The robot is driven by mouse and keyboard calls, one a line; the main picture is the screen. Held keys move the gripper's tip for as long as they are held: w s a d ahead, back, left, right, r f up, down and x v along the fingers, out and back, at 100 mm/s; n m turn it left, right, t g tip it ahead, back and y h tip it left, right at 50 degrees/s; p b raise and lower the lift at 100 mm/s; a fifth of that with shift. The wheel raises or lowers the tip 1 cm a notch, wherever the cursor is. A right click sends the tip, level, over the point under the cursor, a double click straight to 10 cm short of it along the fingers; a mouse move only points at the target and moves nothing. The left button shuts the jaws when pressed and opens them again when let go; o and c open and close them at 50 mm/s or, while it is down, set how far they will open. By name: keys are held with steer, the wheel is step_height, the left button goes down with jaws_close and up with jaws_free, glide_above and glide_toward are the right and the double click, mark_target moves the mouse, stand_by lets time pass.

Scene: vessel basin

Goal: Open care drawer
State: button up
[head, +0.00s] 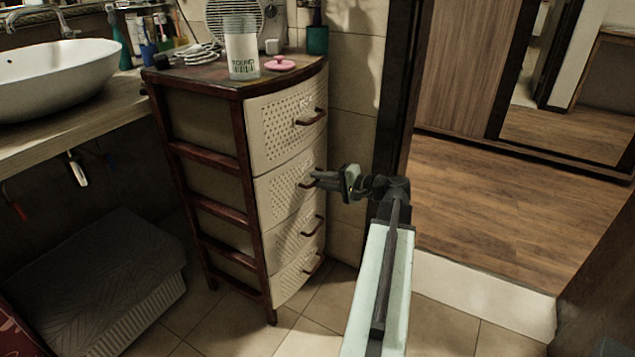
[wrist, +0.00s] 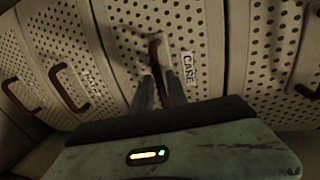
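The care drawer (wrist: 205,35) has a pale perforated front and a white label reading CARE (wrist: 188,66) in the wrist view. It is the second drawer from the top (head: 285,190) in the head view, and its front looks flush with the others. Its dark red handle (wrist: 154,50) runs down to my fingertips in the wrist view. My gripper (head: 322,178) is at this handle, with its fingers (wrist: 160,90) on either side of the handle's near part. I cannot tell whether they are clamped on it. The fingers partly hide the handle in both views.
The drawer unit (head: 227,215) has other closed drawers above and below. A cup (head: 241,50) and a pink lidded item (head: 280,64) stand on top. A dark door frame (head: 398,95) is close right of my gripper. Tiled floor (head: 310,320) is clear in front.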

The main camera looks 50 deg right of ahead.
steer(key=shift+w+a+f, duration=0.15)
steer(key=shift+w, duration=0.45)
jaws_close()
stand_by(0.9)
